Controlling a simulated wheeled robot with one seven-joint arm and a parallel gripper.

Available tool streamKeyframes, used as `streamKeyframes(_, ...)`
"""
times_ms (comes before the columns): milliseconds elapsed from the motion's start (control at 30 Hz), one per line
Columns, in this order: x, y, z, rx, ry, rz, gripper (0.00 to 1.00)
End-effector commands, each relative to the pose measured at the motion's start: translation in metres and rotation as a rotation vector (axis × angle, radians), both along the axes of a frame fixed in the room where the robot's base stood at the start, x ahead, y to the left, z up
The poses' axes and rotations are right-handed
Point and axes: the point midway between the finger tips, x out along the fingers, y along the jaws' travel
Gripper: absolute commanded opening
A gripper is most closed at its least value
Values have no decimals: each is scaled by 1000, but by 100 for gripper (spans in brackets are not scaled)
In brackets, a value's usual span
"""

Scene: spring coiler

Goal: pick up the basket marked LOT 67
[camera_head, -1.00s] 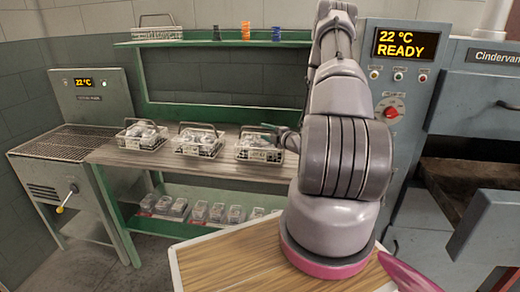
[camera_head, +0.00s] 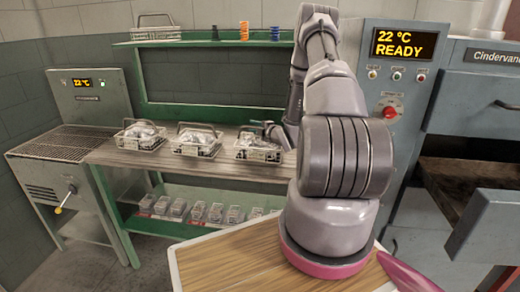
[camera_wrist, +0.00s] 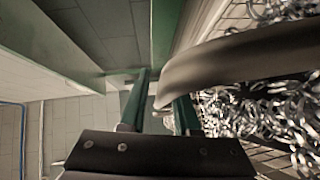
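Three wire baskets with dark handles and shiny metal pieces stand in a row on the bench: a left basket (camera_head: 140,142), a middle basket (camera_head: 196,148) and a right basket (camera_head: 258,154). Each has a small tag on its front, too small to read, so I cannot tell which is LOT 67. My gripper (camera_head: 264,127) is at the right basket's handle, partly hidden by the arm. In the wrist view my gripper (camera_wrist: 158,104) has its two green fingers apart. A dark curved handle (camera_wrist: 240,58) crosses over the right finger, with its end near the gap. Metal coils (camera_wrist: 260,115) lie to the right.
The bench top (camera_head: 225,175) carries the baskets. A lower shelf (camera_head: 160,222) holds several small boxes. A green upper shelf (camera_head: 200,43) runs above, with spools and an empty wire basket (camera_head: 155,30). A control panel (camera_head: 398,75) stands right of my arm.

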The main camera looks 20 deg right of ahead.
Motion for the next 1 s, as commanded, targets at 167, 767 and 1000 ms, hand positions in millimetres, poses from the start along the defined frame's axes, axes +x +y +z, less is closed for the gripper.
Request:
streamKeyframes(167,0,0,0,0,0,0,0)
streamKeyframes(767,0,0,0,-1,0,0,0)
streamKeyframes(1000,0,0,0,-1,0,0,0)
